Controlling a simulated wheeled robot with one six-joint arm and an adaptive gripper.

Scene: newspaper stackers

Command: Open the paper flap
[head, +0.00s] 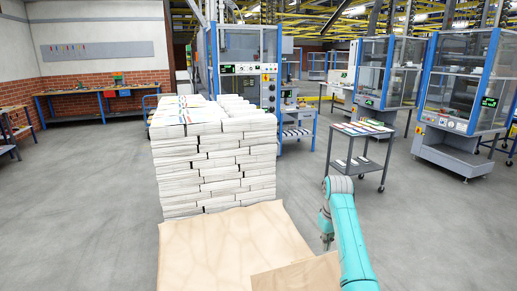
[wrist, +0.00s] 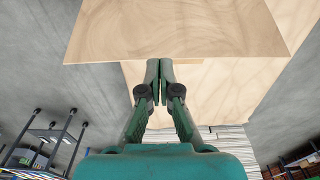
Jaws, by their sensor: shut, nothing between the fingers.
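A light tan sheet (head: 225,245), wood-like in grain, covers the front of the newspaper stack. A second, slightly darker tan piece (head: 300,276), which looks like the paper flap, lies over its lower right part. In the wrist view the flap (wrist: 180,28) fills the upper middle, with its straight edge just at my fingertips; the tan sheet (wrist: 225,100) shows beyond that edge. My gripper (wrist: 160,66) is shut and empty, its green fingers together. I cannot tell if the tips touch the flap. In the head view my gripper (head: 326,238) is small, right of the sheet.
The newspaper stack (head: 215,165) stands tall behind the sheet. A dark trolley (head: 362,150) with papers stands to the right, with blue-framed machines (head: 465,85) beyond. A workbench (head: 105,100) runs along the back left wall. Grey floor is open at left and right.

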